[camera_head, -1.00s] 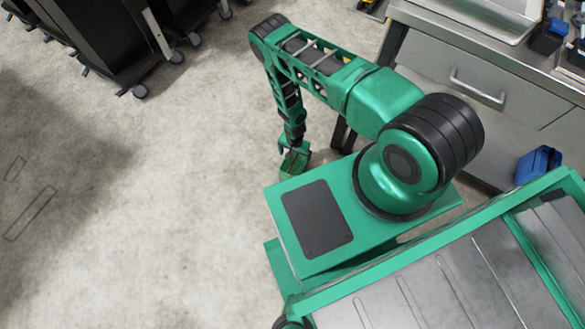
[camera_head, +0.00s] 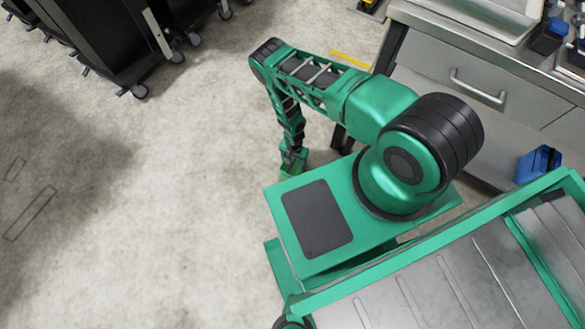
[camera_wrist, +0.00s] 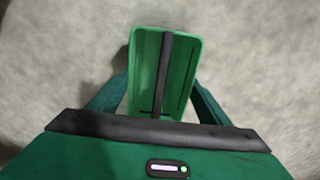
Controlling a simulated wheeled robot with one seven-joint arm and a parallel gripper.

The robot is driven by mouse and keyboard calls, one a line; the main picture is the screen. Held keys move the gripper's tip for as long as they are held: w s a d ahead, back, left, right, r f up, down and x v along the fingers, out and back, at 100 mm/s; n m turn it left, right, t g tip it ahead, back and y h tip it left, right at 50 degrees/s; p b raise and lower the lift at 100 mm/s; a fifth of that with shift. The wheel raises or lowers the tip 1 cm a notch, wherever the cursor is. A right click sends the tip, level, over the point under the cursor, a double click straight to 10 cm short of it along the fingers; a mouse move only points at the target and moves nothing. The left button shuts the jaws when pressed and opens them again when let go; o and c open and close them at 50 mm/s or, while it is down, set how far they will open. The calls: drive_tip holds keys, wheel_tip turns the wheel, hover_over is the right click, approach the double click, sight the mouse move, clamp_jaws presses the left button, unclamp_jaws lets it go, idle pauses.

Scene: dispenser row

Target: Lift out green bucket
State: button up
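The green bucket (camera_wrist: 178,72) is a narrow rectangular bin with a dark bar running lengthwise over its middle in the wrist view. My gripper (camera_wrist: 162,88) has one dark green finger against each long side of it, and the fingertips are partly hidden by the bucket's rim. The fingers look closed on the bucket. In the head view the bucket (camera_head: 291,171) shows small below my gripper (camera_head: 292,160), left of the workbench and near my base. Its height above the floor is hard to judge.
A grey workbench (camera_head: 430,57) with a drawer stands at the upper right, with a blue bin (camera_head: 538,165) beneath it. A black wheeled cabinet (camera_head: 100,35) stands at the upper left. A yellow strip (camera_head: 350,59) lies by the bench. Grey floor (camera_head: 150,210) at left is clear.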

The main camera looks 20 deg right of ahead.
drive_tip(key=shift+c, duration=0.8)
drive_tip(key=shift+r, duration=0.1)
drive_tip(key=shift+r, duration=0.45)
drive_tip(key=r, duration=0.2)
drive_tip(key=a+r, duration=0.1)
drive_tip(key=shift+s+r, duration=0.3)
drive_tip(key=shift+r, duration=0.05)
drive_tip(key=s+a+r, duration=0.6)
drive_tip(key=a, duration=0.2)
drive_tip(key=shift+s+a, duration=0.15)
drive_tip(key=shift+a, duration=0.05)
drive_tip(key=shift+r, duration=0.1)
